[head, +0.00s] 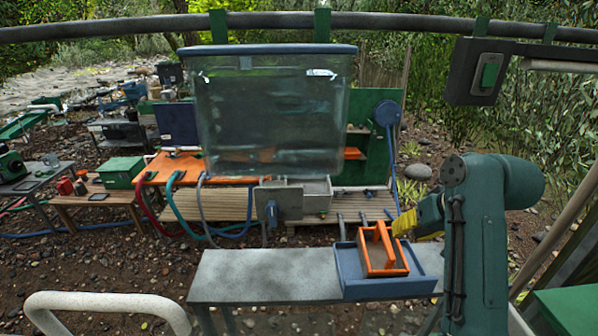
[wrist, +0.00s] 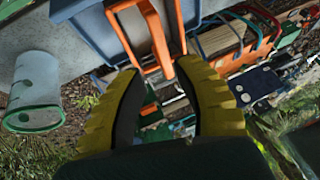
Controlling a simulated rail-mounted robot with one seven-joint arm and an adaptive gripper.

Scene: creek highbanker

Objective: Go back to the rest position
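My gripper (head: 418,214) has yellow fingers and is at the right of an orange tote (head: 383,252) with an upright handle. The tote sits in a blue tray (head: 345,270) at the right end of a grey table. In the wrist view my gripper (wrist: 158,68) is open, with a wide gap between its fingers. The tote's orange handle (wrist: 157,38) shows ahead of the gap, around the level of the fingertips. I cannot tell whether it touches either finger. My teal arm stands at the right in the head view.
The grey table (head: 250,275) is bare left of the tray. A large clear tank (head: 270,110) stands behind it, above an orange-topped bench with hoses. A white rail (head: 105,302) curves at lower left.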

